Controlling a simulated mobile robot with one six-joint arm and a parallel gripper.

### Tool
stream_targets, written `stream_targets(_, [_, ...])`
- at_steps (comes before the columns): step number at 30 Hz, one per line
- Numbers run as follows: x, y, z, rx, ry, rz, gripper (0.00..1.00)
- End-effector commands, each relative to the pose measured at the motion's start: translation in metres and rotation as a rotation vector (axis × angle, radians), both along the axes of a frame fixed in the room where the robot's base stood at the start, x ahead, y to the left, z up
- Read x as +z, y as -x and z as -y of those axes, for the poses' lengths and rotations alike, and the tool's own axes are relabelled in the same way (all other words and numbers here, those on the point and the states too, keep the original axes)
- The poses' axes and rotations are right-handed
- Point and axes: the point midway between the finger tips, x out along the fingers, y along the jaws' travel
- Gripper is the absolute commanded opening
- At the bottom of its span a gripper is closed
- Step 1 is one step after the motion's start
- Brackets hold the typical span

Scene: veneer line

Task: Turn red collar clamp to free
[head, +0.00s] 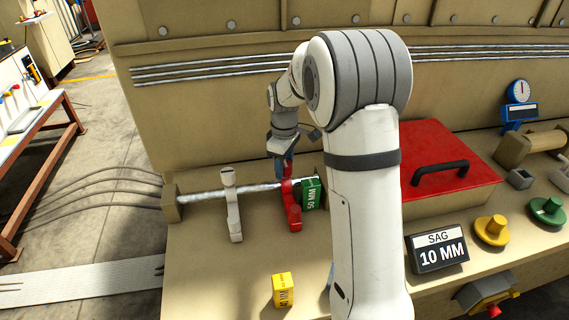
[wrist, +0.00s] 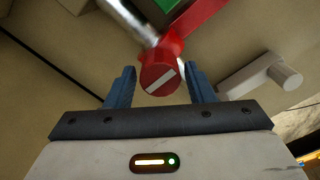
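The red collar clamp (head: 291,205) sits on the silver horizontal rod (head: 255,188), beside the green 50 MM block (head: 311,193). In the wrist view its round red knob (wrist: 159,78) with a white bar mark lies between the two blue fingers of my gripper (wrist: 160,85). The fingers are apart, with a gap on each side of the knob. In the head view my gripper (head: 281,158) is at the top of the red clamp, partly hidden. A white collar clamp (head: 232,205) stands on the same rod to the left; it also shows in the wrist view (wrist: 262,78).
A yellow block (head: 283,290) stands on the front of the bench. A red lid with a black handle (head: 440,172), a SAG 10 MM sign (head: 437,248) and yellow (head: 491,231) and green (head: 547,210) knobs lie right of my arm. The back panel rises close behind the rod.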

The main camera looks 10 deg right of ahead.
Motion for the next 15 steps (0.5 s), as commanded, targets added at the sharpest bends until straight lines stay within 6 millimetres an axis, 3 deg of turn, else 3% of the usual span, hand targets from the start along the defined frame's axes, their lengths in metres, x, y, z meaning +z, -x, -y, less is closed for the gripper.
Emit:
stream_targets(3, [-0.001, 0.0, 0.0, 0.0, 0.0, -0.001, 0.57])
stream_targets(10, [0.0, 0.0, 0.0, -0.001, 0.0, -0.001, 0.57])
stream_targets(15, [0.017, 0.0, 0.0, -0.001, 0.0, 0.001, 0.57])
